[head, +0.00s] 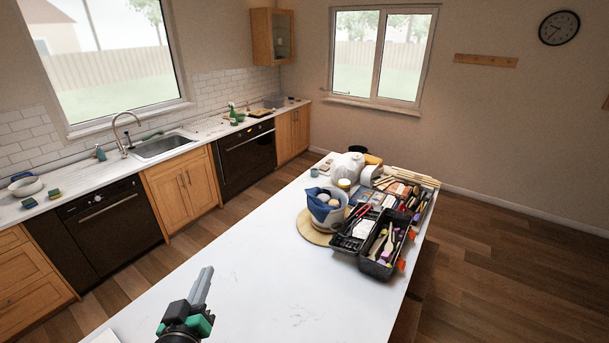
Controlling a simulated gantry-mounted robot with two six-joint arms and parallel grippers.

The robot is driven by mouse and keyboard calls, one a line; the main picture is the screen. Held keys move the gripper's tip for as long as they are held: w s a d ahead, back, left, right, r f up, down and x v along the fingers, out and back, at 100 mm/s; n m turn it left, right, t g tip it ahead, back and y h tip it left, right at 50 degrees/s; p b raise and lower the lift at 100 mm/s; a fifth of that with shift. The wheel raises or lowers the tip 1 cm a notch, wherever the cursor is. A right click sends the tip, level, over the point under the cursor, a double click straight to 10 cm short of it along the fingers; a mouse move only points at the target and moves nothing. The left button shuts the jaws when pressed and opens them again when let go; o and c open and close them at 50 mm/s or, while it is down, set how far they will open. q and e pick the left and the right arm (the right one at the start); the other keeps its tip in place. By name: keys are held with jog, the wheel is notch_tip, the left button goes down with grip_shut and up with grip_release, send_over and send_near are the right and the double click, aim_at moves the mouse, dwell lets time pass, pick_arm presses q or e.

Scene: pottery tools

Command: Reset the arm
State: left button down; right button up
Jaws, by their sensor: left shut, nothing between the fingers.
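My left gripper (203,283) shows at the bottom of the head view, over the near part of the white table (240,259). Its grey fingers are together, point up and away in the picture, and hold nothing. It is well apart from the pottery tools. A black toolbox (379,268) with open compartments of tools stands at the table's right edge. A bowl with a blue cloth (323,206) stands on a round wooden board (312,234) left of the toolbox. My right gripper is not in the view.
Wooden tools (410,177), a white rounded object (347,167) and a small cup (314,172) crowd the table's far end. The middle of the table is clear. A kitchen counter with a sink (167,146) runs along the left wall, across a floor gap.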

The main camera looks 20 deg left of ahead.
pick_arm(q)
jog(key=d+r+m+t+h, duration=0.1)
jog(key=d+r+t, duration=0.1)
jog(key=r, duration=0.6)
jog(key=d+r+t, duration=0.2)
jog(key=d+r, duration=0.1)
jog(key=r, duration=0.5)
jog(key=s+d+r+m+t+h, duration=0.2)
jog(key=s+r, duration=0.2)
jog(key=r, duration=0.4)
jog(key=s+d+r+m+t+h, duration=0.2)
jog(key=s+r+t, duration=0.1)
jog(key=r, duration=0.5)
jog(key=s+d+r+m+t+h+p, duration=0.1)
jog(key=s+d+r+m+t+h, duration=0.1)
jog(key=s+r, duration=0.3)
notch_tip(320, 180, up, 3)
jog(key=shift+s+d+m+t, duration=0.15)
jog(key=shift+d+m+t, duration=0.35)
jog(key=shift+d+m, duration=0.1)
jog(key=shift+a, duration=0.1)
